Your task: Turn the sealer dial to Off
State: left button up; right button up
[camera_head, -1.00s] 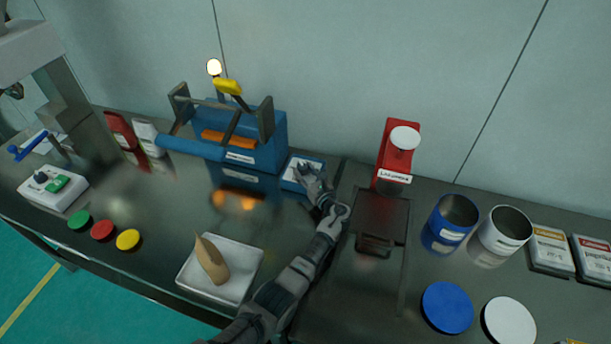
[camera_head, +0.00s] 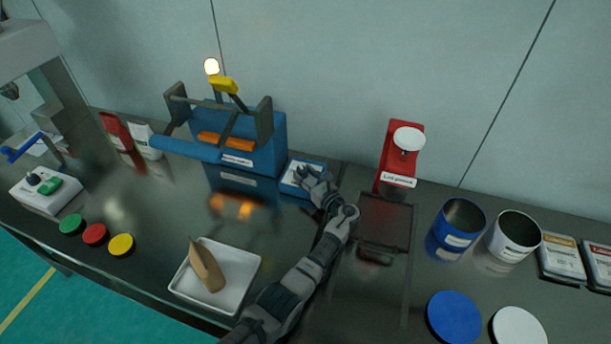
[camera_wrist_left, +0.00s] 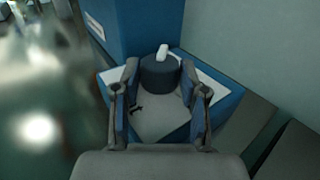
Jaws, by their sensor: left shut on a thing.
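The blue sealer (camera_head: 268,148) stands against the back of the bench, with an orange bar and dark side brackets. Its low blue-and-white dial box (camera_head: 290,188) sits at its right side. In the left wrist view the dial (camera_wrist_left: 158,78) is a dark round knob with a white pointer mark, on the white top. My left gripper (camera_head: 303,174) is at the dial box, shut on the dial, with its fingers (camera_wrist_left: 161,88) on either side of the knob. In the head view the hand hides the dial, and its setting labels cannot be read. My right gripper is not in view.
A white tray (camera_head: 246,282) with a tan pouch lies left of my forearm. A red dispenser (camera_head: 388,147) stands to the right, with blue (camera_head: 440,246) and white (camera_head: 497,252) canisters beyond. Coloured buttons (camera_head: 95,234) are at the left front.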

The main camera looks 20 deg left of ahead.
pick_arm(q)
jog(key=o, duration=1.1)
jog(key=shift+d+f, duration=0.1)
notch_tip(320, 180, up, 10)
jog(key=shift+w+d, duration=0.1)
jog(key=shift+w, duration=0.05)
